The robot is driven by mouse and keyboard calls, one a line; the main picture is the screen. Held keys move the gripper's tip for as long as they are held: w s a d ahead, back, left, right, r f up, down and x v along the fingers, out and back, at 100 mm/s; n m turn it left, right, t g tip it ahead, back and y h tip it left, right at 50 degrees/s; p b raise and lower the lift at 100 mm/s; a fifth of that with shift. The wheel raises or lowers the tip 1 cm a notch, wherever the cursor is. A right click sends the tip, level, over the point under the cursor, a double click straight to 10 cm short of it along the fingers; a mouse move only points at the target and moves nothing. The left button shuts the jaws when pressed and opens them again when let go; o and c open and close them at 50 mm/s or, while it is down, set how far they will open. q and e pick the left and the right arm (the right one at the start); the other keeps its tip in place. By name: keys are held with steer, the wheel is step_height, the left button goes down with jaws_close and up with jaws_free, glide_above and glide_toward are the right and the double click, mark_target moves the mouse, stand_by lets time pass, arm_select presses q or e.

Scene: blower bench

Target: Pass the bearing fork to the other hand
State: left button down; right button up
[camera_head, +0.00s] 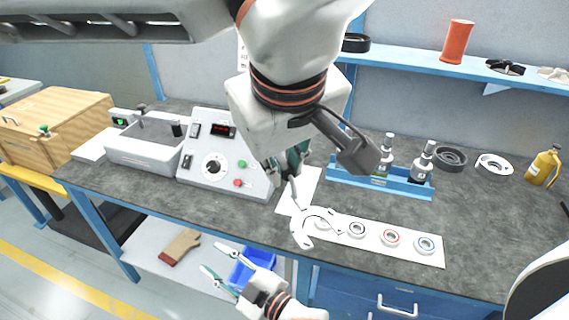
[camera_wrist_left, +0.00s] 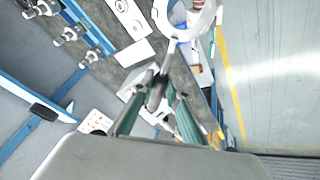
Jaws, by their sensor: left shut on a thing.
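A white strip (camera_head: 375,250) with several bearings lies along the bench front. A control box (camera_head: 215,165) stands left, a blue rack (camera_head: 400,190) with bottle-like parts behind. A blue bin (camera_head: 262,262) sits on the lower shelf behind my right gripper. Open air lies before the bench.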

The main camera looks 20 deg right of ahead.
steer(key=s+d+f+m+g+h, duration=0.1)
steer(key=s+d+f+m+h, duration=0.1)
steer(key=s+d+f+m, duration=0.3)
steer(key=s+d+f+m+g+h, duration=0.15)
steer(key=s+d+f, duration=0.25)
steer(key=f, duration=0.4)
steer(key=s+d+f+m+h, duration=0.1)
steer(key=s+d+f+h, duration=0.1)
steer(key=d, duration=0.4)
steer(key=s+d+f+m+h, duration=0.1)
steer(key=s+d+f, duration=0.1)
steer(key=d, duration=0.4)
steer(key=shift+s+d+g+h, duration=0.15)
steer(key=shift+s+g+h, duration=0.2)
steer(key=shift+s+g, duration=0.1)
